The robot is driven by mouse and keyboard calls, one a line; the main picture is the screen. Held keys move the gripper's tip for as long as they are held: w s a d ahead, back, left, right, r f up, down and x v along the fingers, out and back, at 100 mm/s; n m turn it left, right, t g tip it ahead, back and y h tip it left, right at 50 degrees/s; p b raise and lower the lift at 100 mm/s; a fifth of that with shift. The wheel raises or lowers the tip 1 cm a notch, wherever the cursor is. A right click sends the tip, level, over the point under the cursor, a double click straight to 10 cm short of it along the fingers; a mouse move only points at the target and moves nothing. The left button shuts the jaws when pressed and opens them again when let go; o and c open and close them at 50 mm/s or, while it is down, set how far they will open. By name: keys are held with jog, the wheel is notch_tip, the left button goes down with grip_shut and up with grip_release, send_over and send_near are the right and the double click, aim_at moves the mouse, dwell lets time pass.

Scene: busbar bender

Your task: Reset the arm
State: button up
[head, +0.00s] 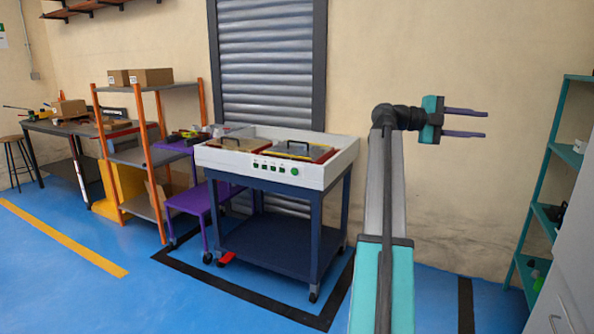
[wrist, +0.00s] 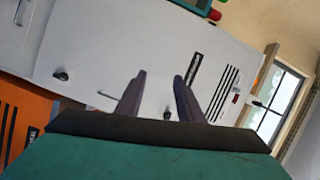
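My gripper (head: 465,123) is at the end of my raised arm, right of centre in the head view. Its two purple-grey fingers point to the right and stand apart with nothing between them. In the wrist view the same two fingers (wrist: 160,92) are spread, with a light grey cabinet (wrist: 110,40) beyond them. The gripper is in the air and appears to touch nothing.
A white-topped machine on a dark blue wheeled frame (head: 265,165) stands left of my arm. An orange-post shelf (head: 150,160) and a workbench (head: 75,128) are farther left. A teal shelf (head: 545,170) stands at the right. Blue floor (head: 130,295) is open in front.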

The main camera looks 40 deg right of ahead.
jog(key=w+a+f+n+t+h+p, duration=0.1)
jog(key=w+a+f+n+t+p, duration=0.3)
jog(key=w+f, duration=0.85)
jog(key=w+a+f+n+t+p, duration=0.1)
jog(key=w+a+f+n, duration=0.35)
jog(key=w+f, duration=0.75)
jog(key=w+a+f+n+t+y+p, duration=0.1)
jog(key=w+a+f+n+t+p, duration=0.2)
jog(key=a+f, duration=0.85)
jog(key=w+a+f+n+t+y+p, duration=0.15)
jog(key=w+a+f+n, duration=0.3)
jog(key=a+f, duration=0.75)
jog(key=s+a+f+n+y+p, duration=0.2)
jog(key=s+a+f+n, duration=0.3)
jog(key=a+f, duration=0.55)
jog(key=s+a+f+n+y+p, duration=0.1)
jog(key=s+a+f+n+p, duration=0.1)
jog(key=s+a+f+n, duration=0.6)
jog(key=s+a+f+n+g+y+p, duration=0.1)
jog(key=s+a+f+n+y, duration=0.2)
jog(key=s+a, duration=0.6)
jog(key=s+a+f+n+g+y+p, duration=0.1)
jog(key=s+a+f+n+y, duration=0.3)
jog(key=a, duration=1)
jog(key=s+f+n, duration=0.3)
jog(key=s+n, duration=0.2)
jog(key=n, duration=0.1)
jog(key=shift+s+a+f+n, duration=0.3)
jog(key=shift+s+f, duration=0.05)
jog(key=shift+s, duration=0.05)
